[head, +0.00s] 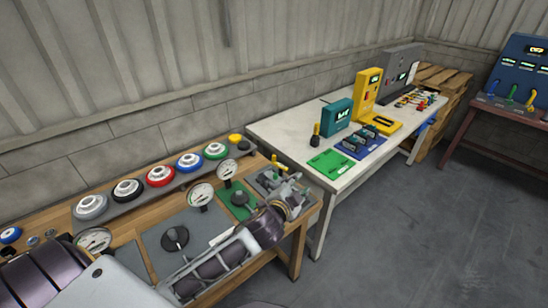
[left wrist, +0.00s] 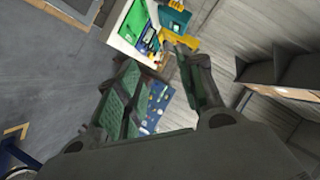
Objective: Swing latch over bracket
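My left arm reaches in from the lower left in the head view. Its gripper (head: 290,188) is over the right end of the wooden workbench, at a small grey plate (head: 266,181). A yellow-tipped lever (head: 277,162) stands at the back of this plate, close to the gripper. I cannot tell which part is the latch and which is the bracket, as the gripper covers part of the plate. In the left wrist view the gripper's green-padded fingers (left wrist: 157,62) are spread apart, with nothing seen held between them. My right gripper is not in view.
Several round coloured knobs line the back of the wooden bench (head: 110,173). Dial gauges (head: 201,194) and a green plate (head: 238,199) stand near my left arm. A white table (head: 290,128) with teal and yellow devices adjoins on the right. The floor (head: 450,220) is clear.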

